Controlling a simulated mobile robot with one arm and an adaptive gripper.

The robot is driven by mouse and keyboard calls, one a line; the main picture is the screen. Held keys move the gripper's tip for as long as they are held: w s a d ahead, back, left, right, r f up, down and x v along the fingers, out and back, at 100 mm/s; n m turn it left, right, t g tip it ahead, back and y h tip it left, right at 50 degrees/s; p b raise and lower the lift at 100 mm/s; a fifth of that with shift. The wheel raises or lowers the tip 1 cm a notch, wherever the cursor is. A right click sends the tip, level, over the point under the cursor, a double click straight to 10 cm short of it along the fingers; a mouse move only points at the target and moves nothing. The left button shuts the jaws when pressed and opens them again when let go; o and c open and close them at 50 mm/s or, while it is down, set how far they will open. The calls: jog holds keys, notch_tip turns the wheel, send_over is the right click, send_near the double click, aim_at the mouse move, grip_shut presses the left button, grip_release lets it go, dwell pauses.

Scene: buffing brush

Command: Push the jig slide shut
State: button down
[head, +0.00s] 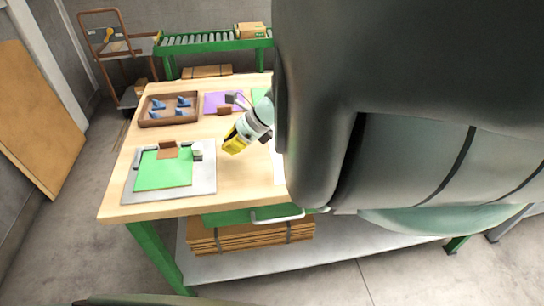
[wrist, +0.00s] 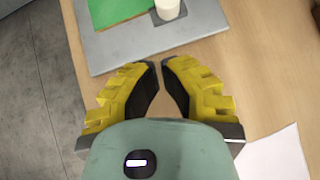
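The jig is a grey plate (head: 205,184) at the front left of the wooden table. It bears a green board (head: 165,172), a brown block (head: 167,150) at the back edge and a small pale cylindrical part (head: 197,153) on the right. I cannot make out which part is the slide. My gripper (head: 233,146) hangs to the right of the jig, apart from it. In the wrist view my yellow-and-black gripper fingers (wrist: 161,66) are close together with nothing held. The plate (wrist: 150,40), green board (wrist: 112,10) and pale cylinder (wrist: 168,9) lie ahead of them.
A brown tray (head: 142,122) with several blue parts stands behind the jig. A purple sheet (head: 216,101) with small items lies right of the tray. A white sheet (wrist: 275,160) lies near my gripper. Bare tabletop lies between jig and gripper. My arm hides the table's right side.

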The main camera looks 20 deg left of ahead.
jog(key=v, duration=0.6)
jog(key=shift+w+d+f+b, duration=0.2)
jog(key=shift+w+f+b, duration=0.1)
jog(key=shift+w+b, duration=0.05)
